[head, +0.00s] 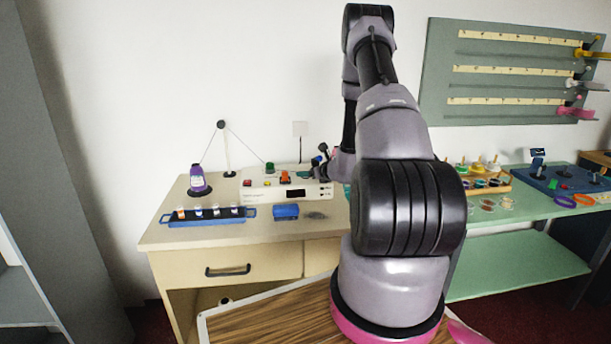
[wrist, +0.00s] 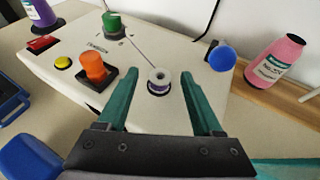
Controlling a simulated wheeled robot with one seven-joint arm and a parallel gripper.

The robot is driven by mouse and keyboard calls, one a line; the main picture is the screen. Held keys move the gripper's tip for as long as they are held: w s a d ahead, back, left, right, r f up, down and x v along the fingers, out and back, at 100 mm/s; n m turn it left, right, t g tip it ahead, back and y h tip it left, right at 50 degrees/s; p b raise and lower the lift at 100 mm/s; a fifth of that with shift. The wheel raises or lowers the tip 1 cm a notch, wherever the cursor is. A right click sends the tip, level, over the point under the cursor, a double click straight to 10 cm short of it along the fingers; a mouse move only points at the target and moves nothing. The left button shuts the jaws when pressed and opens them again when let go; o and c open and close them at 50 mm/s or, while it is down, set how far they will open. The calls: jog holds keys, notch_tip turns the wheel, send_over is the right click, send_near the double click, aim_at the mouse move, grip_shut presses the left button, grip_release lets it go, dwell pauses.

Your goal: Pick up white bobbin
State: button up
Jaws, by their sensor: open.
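In the wrist view a small white bobbin (wrist: 159,77) with some dark purple thread stands on a spindle on the top of the cream winding machine (wrist: 150,125). My gripper (wrist: 161,73) is open, with its two green fingers apart to the left and right of the bobbin in the picture. Nothing is held. In the head view the machine (head: 262,194) sits on the counter, and my arm reaches over its right end. The bobbin cannot be made out there.
A pink bottle (wrist: 275,60) stands at right. A blue rack (head: 208,217) and blue block (head: 286,211) lie in front of the machine.

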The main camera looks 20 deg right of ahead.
jog(key=shift+w, duration=0.25)
grip_shut()
